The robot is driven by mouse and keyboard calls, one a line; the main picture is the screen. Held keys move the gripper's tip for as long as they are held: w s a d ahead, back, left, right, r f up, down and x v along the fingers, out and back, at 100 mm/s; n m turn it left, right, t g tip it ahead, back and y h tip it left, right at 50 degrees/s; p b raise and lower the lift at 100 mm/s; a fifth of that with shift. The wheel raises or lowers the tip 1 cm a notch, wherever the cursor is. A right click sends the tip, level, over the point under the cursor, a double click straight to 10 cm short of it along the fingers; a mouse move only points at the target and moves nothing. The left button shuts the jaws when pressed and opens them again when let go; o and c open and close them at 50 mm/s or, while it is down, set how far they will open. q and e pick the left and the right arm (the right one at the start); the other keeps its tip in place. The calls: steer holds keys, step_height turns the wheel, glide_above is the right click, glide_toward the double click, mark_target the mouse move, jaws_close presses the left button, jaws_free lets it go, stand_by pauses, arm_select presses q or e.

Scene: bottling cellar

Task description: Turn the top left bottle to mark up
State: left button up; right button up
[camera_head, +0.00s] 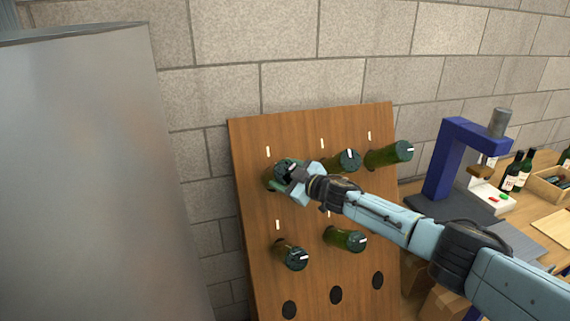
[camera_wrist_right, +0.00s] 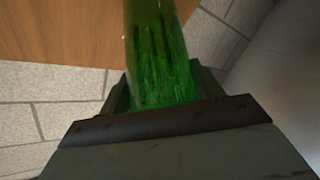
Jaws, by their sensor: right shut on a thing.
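The wooden riddling board (camera_head: 305,221) leans against the wall and holds several green bottles by their necks, with short white marks above the holes. My right gripper (camera_head: 287,174) is at the top left bottle (camera_head: 270,181) and shut on it, covering most of it in the head view. In the right wrist view the green bottle (camera_wrist_right: 160,65) runs between the jaws of the gripper (camera_wrist_right: 165,95). The white mark on the top left bottle's base is hidden, so its direction cannot be told. My left gripper is not in view.
The top middle bottle (camera_head: 346,161), top right bottle (camera_head: 390,154) and lower bottles (camera_head: 292,256) (camera_head: 347,239) stick out nearby. Empty holes (camera_head: 336,295) line the bottom. A big metal tank (camera_head: 90,180) stands left; a blue press (camera_head: 446,160) stands on the right bench.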

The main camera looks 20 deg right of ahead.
steer(key=n+g, duration=0.1)
steer(key=n+g+y+p, duration=0.1)
steer(key=n, duration=0.1)
steer(key=shift+w+d+r, duration=0.1)
steer(key=shift+r, duration=0.1)
steer(key=n+g+b, duration=0.1)
steer(key=n, duration=0.2)
steer(key=shift+f+g, duration=0.1)
steer(key=shift+g, duration=0.3)
steer(key=shift+n+g+y+b, duration=0.3)
steer(key=shift+n+g+b, duration=0.3)
steer(key=shift+n, duration=0.4)
steer(key=n+g+b, duration=0.1)
steer(key=n+b, duration=0.1)
steer(key=b, duration=0.2)
steer(key=shift+f+n+g, duration=0.1)
steer(key=shift+n+g, duration=0.3)
steer(key=shift+n+g+h+b, duration=0.4)
steer(key=shift+n+h+b, duration=0.15)
steer(key=shift+b, duration=0.4)
steer(key=o, duration=1)
